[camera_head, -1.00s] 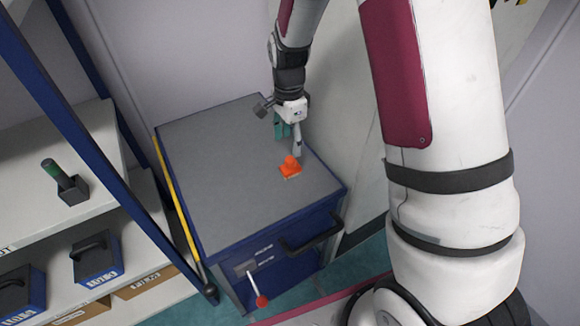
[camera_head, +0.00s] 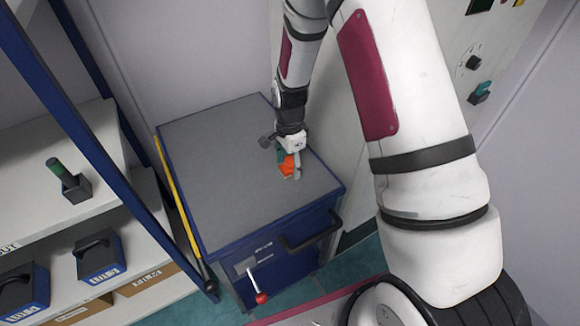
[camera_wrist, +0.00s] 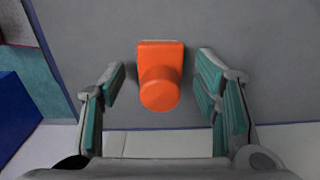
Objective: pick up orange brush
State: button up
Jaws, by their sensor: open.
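The orange brush (camera_head: 287,166) stands on the grey top of the blue cabinet, near its right side. In the wrist view the brush (camera_wrist: 160,80) shows a round orange knob on a rectangular orange base. My gripper (camera_head: 289,168) is directly over and around the brush in the head view and partly hides it. In the wrist view my gripper (camera_wrist: 162,92) is open, with one teal-padded finger on each side of the brush. There is a visible gap between the brush and each finger.
The cabinet top (camera_head: 220,170) is otherwise clear. A wall panel with knobs (camera_head: 480,92) stands on the right. A shelf (camera_head: 30,205) on the left holds a green-handled tool (camera_head: 70,180) and dark blue boxed weights (camera_head: 98,255). A red-knobbed lever (camera_head: 260,298) juts from the cabinet front.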

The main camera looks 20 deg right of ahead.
aim_at(290, 158)
grip_shut()
jog(key=shift+r, duration=0.2)
jog(key=shift+r, duration=0.6)
notch_tip(290, 158, up, 2)
jog(key=shift+r+b, duration=0.15)
jog(key=shift+b, duration=0.15)
jog(key=s+r, duration=0.1)
jog(key=s, duration=1.5)
jog(key=shift+r, duration=0.1)
